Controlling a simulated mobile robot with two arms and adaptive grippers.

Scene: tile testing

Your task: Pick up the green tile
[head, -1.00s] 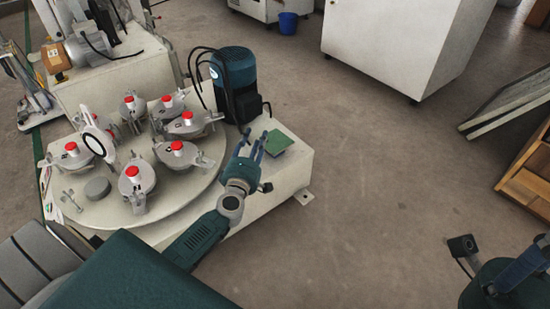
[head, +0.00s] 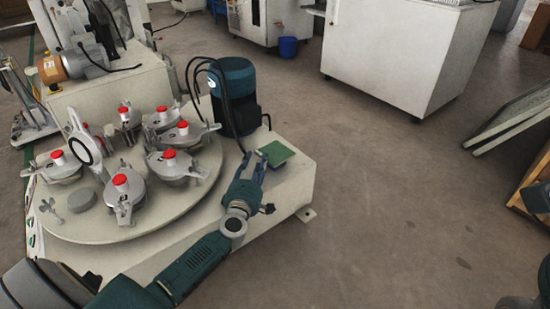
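My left gripper (head: 253,160) is over the same machine top, at the tile's left side. Its two blue fingers are spread apart with a gap between them, and nothing shows held. The right finger's tip is close to the tile's left edge; I cannot tell whether they touch. My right gripper does not show; only a dark bit of that arm may show at the bottom right edge.
The blue motor (head: 233,95) with black cables stands just behind the tile. A round plate (head: 105,222) with several red-knobbed metal holders fills the machine's left side. A white cabinet (head: 395,60) and a blue bucket (head: 288,47) stand behind.

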